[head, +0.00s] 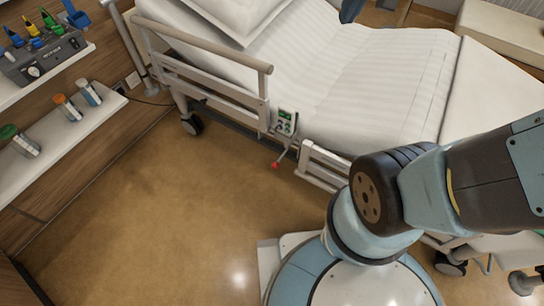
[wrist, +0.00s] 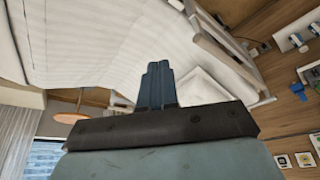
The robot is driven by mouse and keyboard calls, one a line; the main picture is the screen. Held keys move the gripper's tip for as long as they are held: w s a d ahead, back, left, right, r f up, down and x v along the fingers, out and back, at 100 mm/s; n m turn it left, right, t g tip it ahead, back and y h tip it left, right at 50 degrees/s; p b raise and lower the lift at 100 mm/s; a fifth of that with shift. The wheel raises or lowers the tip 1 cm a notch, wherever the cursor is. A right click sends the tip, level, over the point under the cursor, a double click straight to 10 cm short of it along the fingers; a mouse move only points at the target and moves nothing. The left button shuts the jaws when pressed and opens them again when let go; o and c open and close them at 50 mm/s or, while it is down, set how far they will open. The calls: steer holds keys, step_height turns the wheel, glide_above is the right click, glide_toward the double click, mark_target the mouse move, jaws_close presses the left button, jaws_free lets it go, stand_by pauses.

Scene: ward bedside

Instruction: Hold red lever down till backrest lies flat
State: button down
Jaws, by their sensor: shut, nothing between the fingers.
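The red lever (head: 276,165) shows in the head view as a red knob on a short rod, low on the near side of the bed, below a small control panel (head: 286,122). The bed's raised backrest (head: 265,28) is at the top, with a pillow (head: 225,12) on it; how far it is tilted is hard to tell. My gripper (wrist: 157,70) is shut and empty in the wrist view, with the bed mattress (wrist: 90,45) behind it. In the head view only a blue tip at the top edge may be my gripper. The lever is not visible in the wrist view.
A side rail (head: 205,80) stands along the bed's near side, with a lower rail (head: 322,165) to the right. A shelf (head: 65,145) with several bottles is at left, below a device (head: 45,60). The floor (head: 160,210) beside the bed is clear.

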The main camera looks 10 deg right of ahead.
steer(key=w+a+f+n+g, duration=0.2)
steer(key=w+a+f, duration=0.4)
steer(key=w+f, duration=0.4)
steer(key=n+g+h, duration=0.1)
steer(key=n+h, duration=0.1)
steer(key=n, duration=0.2)
glide_above(275, 163)
steer(key=w+a, duration=0.2)
steer(key=w, duration=0.1)
step_height(275, 163, down, 27)
steer(key=s+a+f+n, duration=0.1)
steer(key=s+f, duration=0.3)
steer(key=f, duration=1)
steer(key=shift+a+f+n+g+h, duration=0.2)
steer(key=shift+f+n+g+h, duration=0.15)
steer(key=shift+n, duration=0.45)
steer(key=d+f, duration=0.1)
steer(key=f, duration=0.8)
steer(key=d+f, duration=0.1)
steer(key=f, duration=0.3)
steer(key=shift+w+d+f, duration=0.3)
steer(key=shift+w+f, duration=0.05)
